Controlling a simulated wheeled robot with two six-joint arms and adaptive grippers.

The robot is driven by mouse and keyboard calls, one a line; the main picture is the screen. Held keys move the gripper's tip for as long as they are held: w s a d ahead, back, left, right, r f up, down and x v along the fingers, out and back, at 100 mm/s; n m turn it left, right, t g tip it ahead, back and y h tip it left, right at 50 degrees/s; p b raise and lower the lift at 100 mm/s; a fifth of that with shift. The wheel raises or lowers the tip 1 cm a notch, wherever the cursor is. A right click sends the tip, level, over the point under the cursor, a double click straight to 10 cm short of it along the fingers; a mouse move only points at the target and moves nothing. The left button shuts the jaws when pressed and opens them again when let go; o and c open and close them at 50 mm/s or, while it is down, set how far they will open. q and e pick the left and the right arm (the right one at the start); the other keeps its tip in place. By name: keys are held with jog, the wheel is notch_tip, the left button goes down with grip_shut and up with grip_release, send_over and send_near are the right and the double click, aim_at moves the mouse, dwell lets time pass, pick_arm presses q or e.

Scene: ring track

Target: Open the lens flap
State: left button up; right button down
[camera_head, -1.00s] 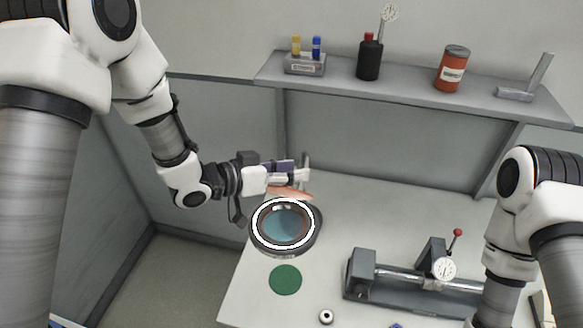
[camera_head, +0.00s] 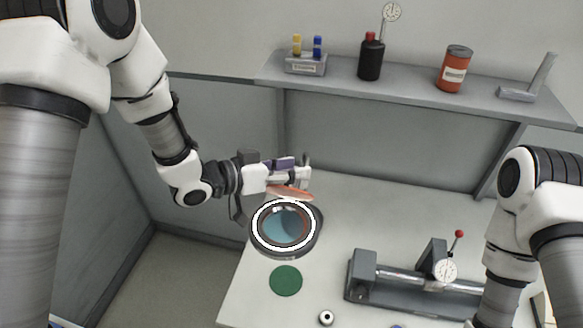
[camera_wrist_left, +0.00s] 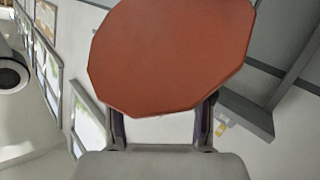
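The magnifier lens (camera_head: 284,228), a bluish glass in a bright white ring with a dark housing, stands over the table's left part in the head view. The lens flap (camera_head: 290,193), a thin orange disc, is raised off the glass and tilted above the far rim. My left gripper (camera_head: 304,172) is just behind and above the flap. In the left wrist view the flap (camera_wrist_left: 172,50) fills the upper middle and hides the fingertips. The visible finger parts stand well apart, with nothing seen held between them. My right gripper is out of view.
A green disc (camera_head: 286,280) and a small white ring-shaped part (camera_head: 326,317) lie in front of the lens. A grey bench fixture with a dial gauge (camera_head: 445,271) stands to the right. A shelf (camera_head: 410,83) holds a dark bottle (camera_head: 371,57) and a red can (camera_head: 453,68).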

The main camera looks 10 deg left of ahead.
pick_arm(q)
jog(key=shift+s+a+r+p, duration=0.2)
jog(key=shift+a+r+p, duration=0.35)
jog(key=shift+r+p, duration=0.1)
jog(key=shift+s+a+r+p, duration=0.2)
jog(key=shift+a+r+p, duration=0.15)
jog(key=shift+a, duration=0.15)
jog(key=shift+s+a+r+p, duration=0.2)
jog(key=shift+a+r+p, duration=0.15)
jog(key=shift+a, duration=0.15)
jog(key=shift+s+a+r+p, duration=0.35)
jog(key=shift+a+r+p, duration=0.25)
jog(key=shift+p, duration=0.15)
jog(key=shift+s+a+r+p, duration=0.3)
jog(key=shift+a+r, duration=0.1)
jog(key=shift+a, duration=0.2)
jog(key=shift+s+a+r+p, duration=0.3)
jog(key=shift+a+r, duration=0.1)
jog(key=shift+a, duration=0.15)
jog(key=shift+w, duration=0.1)
jog(key=v, duration=0.7)
